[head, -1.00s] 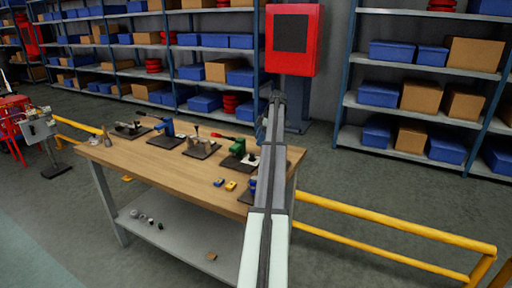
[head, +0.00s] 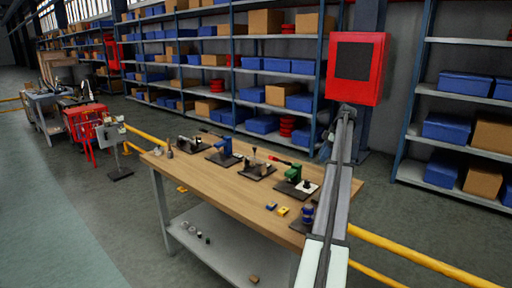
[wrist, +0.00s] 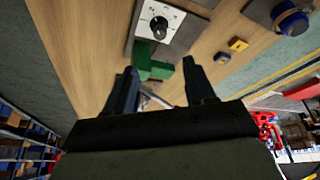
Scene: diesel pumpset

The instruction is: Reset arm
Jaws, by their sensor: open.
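My gripper (wrist: 160,85) is in the wrist view with its two dark fingers apart and nothing held between them. A green fixture (wrist: 152,65) with a white plate and black knob (wrist: 160,27) shows just past the fingertips; I cannot tell how far off it is. In the head view my grey arm runs up over the right end of the wooden workbench (head: 235,202), and the gripper itself cannot be made out there. The green fixture (head: 294,174) stands on the bench just left of my arm.
A yellow block (head: 283,211) and a blue part (head: 307,215) lie near my arm. A red box (head: 356,68) stands behind the bench. Yellow rails (head: 420,257) run to the right. Open floor (head: 80,215) lies left.

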